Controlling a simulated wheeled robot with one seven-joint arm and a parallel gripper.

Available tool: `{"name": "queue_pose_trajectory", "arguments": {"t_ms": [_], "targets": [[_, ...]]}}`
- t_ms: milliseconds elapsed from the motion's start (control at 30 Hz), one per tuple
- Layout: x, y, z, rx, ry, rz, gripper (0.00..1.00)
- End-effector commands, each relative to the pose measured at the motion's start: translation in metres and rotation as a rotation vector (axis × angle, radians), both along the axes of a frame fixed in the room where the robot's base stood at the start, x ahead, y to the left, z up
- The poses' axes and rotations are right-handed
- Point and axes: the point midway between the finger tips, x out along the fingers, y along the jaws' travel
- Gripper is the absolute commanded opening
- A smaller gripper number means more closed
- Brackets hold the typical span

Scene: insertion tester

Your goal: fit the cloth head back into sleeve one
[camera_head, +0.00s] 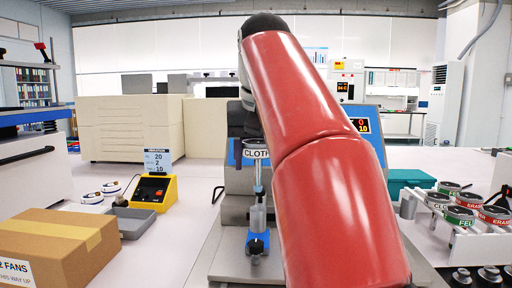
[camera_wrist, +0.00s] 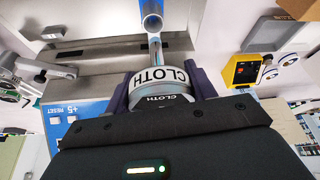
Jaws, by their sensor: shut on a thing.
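The cloth head (camera_head: 257,153) is a pale disc with a black CLOTH label and a thin stem below it. It also shows in the wrist view (camera_wrist: 158,78), between the dark purple fingers of my gripper (camera_wrist: 161,90), which is shut on its sides. In the head view the stem points down, in line with a grey upright sleeve (camera_head: 258,216) above a blue clamp (camera_head: 257,244). I cannot tell whether the stem's tip is inside the sleeve or just above it.
The tester's screen (camera_head: 368,125) stands behind my arm. On the right, a white rack (camera_head: 460,240) holds several labelled heads. On the left are a cardboard box (camera_head: 50,245), a grey tray (camera_head: 137,222), a yellow counter box (camera_head: 155,190) and white round pieces (camera_head: 110,188).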

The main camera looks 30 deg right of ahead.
Motion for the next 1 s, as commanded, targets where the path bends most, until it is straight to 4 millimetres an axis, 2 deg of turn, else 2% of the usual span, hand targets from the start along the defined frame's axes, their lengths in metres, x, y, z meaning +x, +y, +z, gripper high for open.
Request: {"name": "queue_pose_trajectory", "arguments": {"t_ms": [200, 1000], "targets": [[0.000, 0.000, -0.022, 0.000, -0.001, -0.001, 0.37], [0.000, 0.000, -0.082, 0.000, -0.002, 0.000, 0.37]]}}
